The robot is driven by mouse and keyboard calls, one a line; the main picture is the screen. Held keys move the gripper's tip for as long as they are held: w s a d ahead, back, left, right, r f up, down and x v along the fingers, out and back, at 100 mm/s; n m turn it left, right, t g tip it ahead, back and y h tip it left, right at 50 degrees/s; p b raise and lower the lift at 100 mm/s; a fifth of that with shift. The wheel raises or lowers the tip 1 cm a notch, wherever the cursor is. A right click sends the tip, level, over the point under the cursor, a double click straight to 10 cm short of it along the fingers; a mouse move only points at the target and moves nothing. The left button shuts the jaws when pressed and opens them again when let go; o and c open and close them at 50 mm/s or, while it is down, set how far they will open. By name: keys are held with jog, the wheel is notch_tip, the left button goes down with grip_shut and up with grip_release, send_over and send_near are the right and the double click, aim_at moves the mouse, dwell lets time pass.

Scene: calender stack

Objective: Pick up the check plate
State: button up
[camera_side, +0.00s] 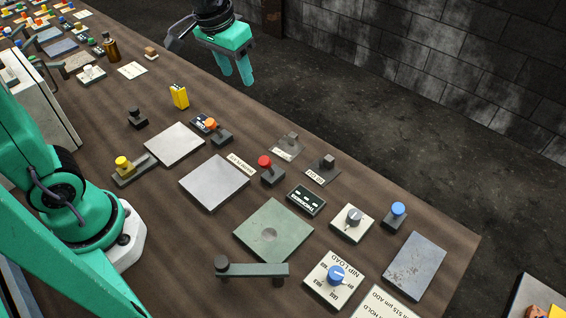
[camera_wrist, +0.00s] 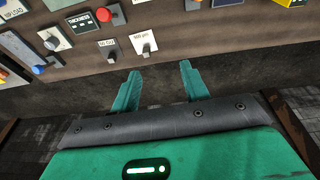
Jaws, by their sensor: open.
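Two small thin plates with grey block handles lie near the table's far edge. One plate (camera_side: 280,153) is light grey and the other (camera_side: 318,178) is darker with a printed label. They also show in the wrist view as a left plate (camera_wrist: 104,43) and a right plate (camera_wrist: 142,35). Which one is the check plate I cannot tell for sure; the labels are too small to read firmly. My gripper (camera_side: 238,80) is open and empty, up and beyond the table's far edge, apart from both plates. In the wrist view its fingers (camera_wrist: 160,70) are spread, with nothing between them.
A red button (camera_side: 265,162) and a thickness display (camera_side: 306,200) stand close to the small plates. Larger flat pads, grey (camera_side: 214,184) and green (camera_side: 272,232), lie nearer. A yellow block (camera_side: 179,96) stands upright to the left. Knobs and a blue button (camera_side: 398,210) stand to the right.

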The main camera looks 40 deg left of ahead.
jog(key=w+d+f+g, duration=0.2)
jog(key=w+d+f, duration=0.1)
jog(key=w+f, duration=0.35)
send_over(293, 135)
jog(key=shift+g, duration=0.3)
jog(key=f, duration=0.6)
jog(key=shift+s+a+f, duration=0.1)
jog(key=shift+a+f, duration=0.2)
jog(key=shift+a, duration=0.05)
jog(key=shift+w+d+f, duration=0.2)
jog(key=shift+f, duration=0.3)
jog(key=shift+s+d+f, duration=0.1)
jog(key=shift+s+f, duration=0.05)
jog(key=shift+f, duration=3.75)
grip_shut()
jog(key=shift+r, duration=0.15)
